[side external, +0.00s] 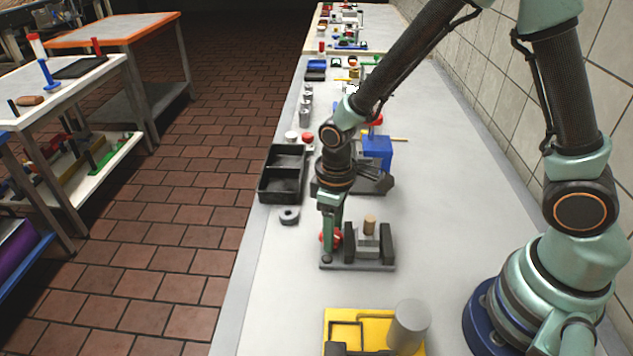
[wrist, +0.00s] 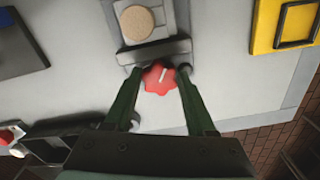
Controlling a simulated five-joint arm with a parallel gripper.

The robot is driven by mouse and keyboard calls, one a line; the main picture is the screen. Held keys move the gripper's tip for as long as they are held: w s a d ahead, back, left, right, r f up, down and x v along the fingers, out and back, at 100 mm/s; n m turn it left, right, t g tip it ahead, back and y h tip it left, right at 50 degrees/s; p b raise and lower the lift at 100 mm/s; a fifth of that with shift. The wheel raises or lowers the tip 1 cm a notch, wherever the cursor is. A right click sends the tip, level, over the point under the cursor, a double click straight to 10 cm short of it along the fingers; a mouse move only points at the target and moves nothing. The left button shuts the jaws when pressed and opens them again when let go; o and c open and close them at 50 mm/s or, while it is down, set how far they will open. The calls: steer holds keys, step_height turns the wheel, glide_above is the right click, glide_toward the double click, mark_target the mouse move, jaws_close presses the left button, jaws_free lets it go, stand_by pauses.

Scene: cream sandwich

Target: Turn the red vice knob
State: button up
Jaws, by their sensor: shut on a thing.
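The red vice knob (wrist: 160,78) has a lobed rim and a white mark that tilts a little to the right of upright in the wrist view. It sits at the end of the small grey vice (wrist: 154,52), which holds a round wooden peg (wrist: 137,22). My gripper (wrist: 158,77) points down at the knob, with one green finger on each side of it, shut on it. In the side view my gripper (side external: 330,240) partly hides the knob (side external: 323,238), and the peg (side external: 369,224) stands upright between the vice's dark jaws (side external: 387,243).
A black tray (side external: 262,190) and a dark ring (side external: 289,215) lie at the bench's left edge. A blue block (side external: 377,150) stands behind the vice. A yellow fixture (side external: 340,318) with a grey cylinder (side external: 409,325) is in front. Bare bench lies right of the vice.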

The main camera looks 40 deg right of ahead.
steer(key=o, duration=1.1)
steer(key=shift+r, duration=0.1)
step_height(320, 180, up, 12)
steer(key=shift+o, duration=1.3)
step_height(320, 180, down, 12)
steer(key=n, duration=0.6)
steer(key=shift+w+a, duration=0.1)
steer(key=shift+w, duration=0.05)
